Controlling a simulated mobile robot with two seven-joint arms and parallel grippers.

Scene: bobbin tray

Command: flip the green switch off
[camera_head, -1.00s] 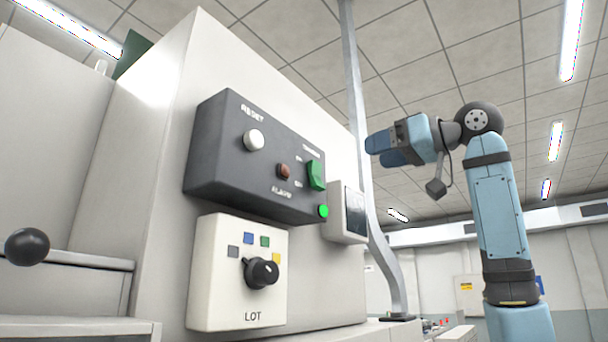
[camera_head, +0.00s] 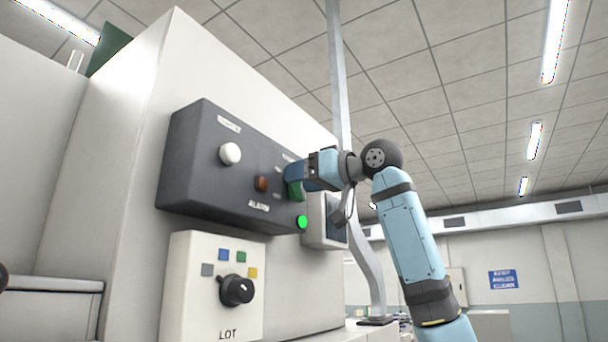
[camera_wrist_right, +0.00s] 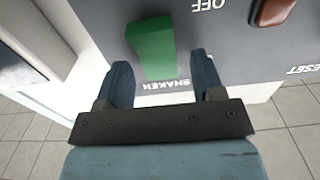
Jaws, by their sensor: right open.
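The green switch (camera_head: 295,191) is on the right part of the dark control box, partly hidden by my right gripper in the head view. In the right wrist view the green switch (camera_wrist_right: 152,48) is a green block on the panel, with an OFF label to its right. My right gripper (camera_head: 297,174) is at the switch from the right. In the wrist view its open fingers (camera_wrist_right: 162,72) are on either side of the switch's near end, and nothing is held. Contact cannot be told. My left gripper is not in view.
Below is a LOT panel (camera_head: 185,290) with a black knob (camera_head: 237,290). A grey post (camera_head: 342,90) stands behind my right arm.

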